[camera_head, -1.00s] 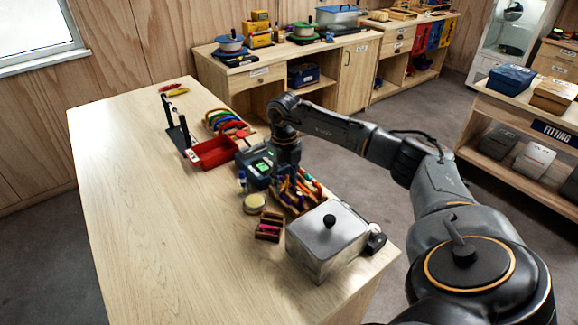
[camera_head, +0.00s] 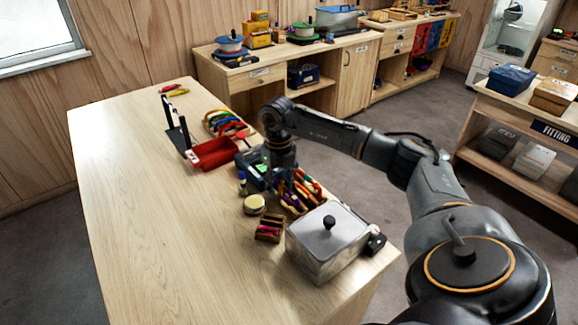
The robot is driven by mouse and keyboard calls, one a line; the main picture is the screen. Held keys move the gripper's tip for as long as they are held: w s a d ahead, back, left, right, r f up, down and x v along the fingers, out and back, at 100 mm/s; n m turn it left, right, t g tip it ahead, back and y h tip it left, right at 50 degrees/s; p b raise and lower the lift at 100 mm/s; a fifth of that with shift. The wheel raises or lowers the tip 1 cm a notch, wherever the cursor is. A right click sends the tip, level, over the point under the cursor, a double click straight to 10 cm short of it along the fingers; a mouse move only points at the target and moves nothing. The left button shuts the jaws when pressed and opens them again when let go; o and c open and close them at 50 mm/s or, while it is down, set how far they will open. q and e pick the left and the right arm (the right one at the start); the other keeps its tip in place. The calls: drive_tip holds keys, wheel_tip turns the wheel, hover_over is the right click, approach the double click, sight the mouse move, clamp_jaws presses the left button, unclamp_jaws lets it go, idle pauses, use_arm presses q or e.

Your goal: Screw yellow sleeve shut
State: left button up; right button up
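My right gripper (camera_head: 282,180) points down over the back right part of the wooden table (camera_head: 150,225), in front of the dark device with a green screen (camera_head: 256,167). Its fingertips are too small and hidden to show whether they are open or shut. Colourful gear (camera_head: 298,190) lies in a holder just below and right of it. I cannot make out a yellow sleeve for certain. A yellow and a red item (camera_head: 177,91) lie at the table's far end, near a dark upright stand (camera_head: 178,125). My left gripper is out of the picture.
A red tray (camera_head: 216,153), coiled ropes (camera_head: 224,123), a small bottle (camera_head: 242,184), a round tin (camera_head: 254,204), a brown box (camera_head: 269,228) and a metal pot (camera_head: 325,242) stand along the right side. The table's left and front are clear.

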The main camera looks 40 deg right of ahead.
drive_tip(key=shift+f, duration=0.1)
drive_tip(key=shift+a+f+b, duration=0.1)
drive_tip(key=shift+f+b, duration=0.85)
drive_tip(key=shift+f, duration=0.35)
drive_tip(key=shift+s+d+b, duration=0.2)
drive_tip(key=shift+d+b, duration=0.1)
drive_tip(key=shift+d, duration=1.35)
drive_tip(key=shift+r, duration=0.2)
drive_tip(key=shift+r+p, duration=1.05)
drive_tip(key=shift+r, duration=0.25)
drive_tip(key=shift+w+a+p, duration=0.15)
drive_tip(key=shift+a+p, duration=0.05)
drive_tip(key=shift+a, duration=0.65)
drive_tip(key=shift+w+a+p, duration=0.1)
drive_tip(key=shift+a+p, duration=0.1)
drive_tip(key=shift+a, duration=0.6)
